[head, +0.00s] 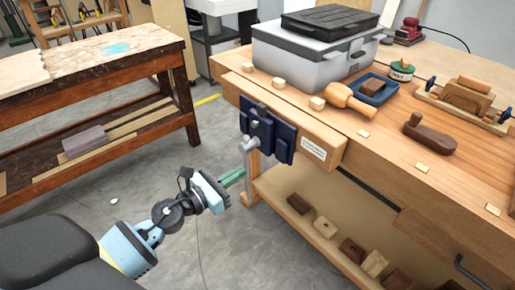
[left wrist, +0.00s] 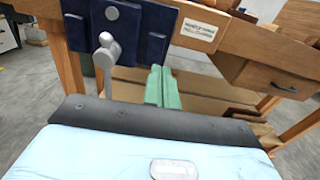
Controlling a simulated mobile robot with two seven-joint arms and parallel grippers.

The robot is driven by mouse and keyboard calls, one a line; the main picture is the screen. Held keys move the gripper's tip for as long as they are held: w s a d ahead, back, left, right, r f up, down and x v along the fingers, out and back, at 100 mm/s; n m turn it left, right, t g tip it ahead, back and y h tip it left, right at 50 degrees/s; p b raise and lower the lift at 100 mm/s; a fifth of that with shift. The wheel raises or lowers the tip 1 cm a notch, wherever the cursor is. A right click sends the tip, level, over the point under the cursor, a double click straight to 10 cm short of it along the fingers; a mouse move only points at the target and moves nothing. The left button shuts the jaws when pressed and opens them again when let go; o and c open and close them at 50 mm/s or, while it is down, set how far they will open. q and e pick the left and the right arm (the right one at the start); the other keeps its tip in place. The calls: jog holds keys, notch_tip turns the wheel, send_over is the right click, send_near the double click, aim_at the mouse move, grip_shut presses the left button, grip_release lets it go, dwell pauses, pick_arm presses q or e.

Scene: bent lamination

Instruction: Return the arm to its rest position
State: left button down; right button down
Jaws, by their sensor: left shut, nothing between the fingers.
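My left gripper (head: 233,178) shows in the head view in front of the workbench, low and just left of the blue vise (head: 266,133). Its green fingers are shut with nothing between them. They also show in the left wrist view (left wrist: 161,88), right of the vise's grey handle and below the blue jaw (left wrist: 122,28). A gap to the vise cannot be judged exactly. My left arm (head: 135,245) reaches in from the lower left. My right gripper is in neither view.
The workbench (head: 455,195) carries a grey toolbox (head: 310,60), a wooden mallet (head: 347,101), a blue tray (head: 372,88) and a hand plane (head: 430,135). Wood blocks lie on its lower shelf (head: 290,190). A second bench (head: 110,75) stands at the left. Open floor lies between them.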

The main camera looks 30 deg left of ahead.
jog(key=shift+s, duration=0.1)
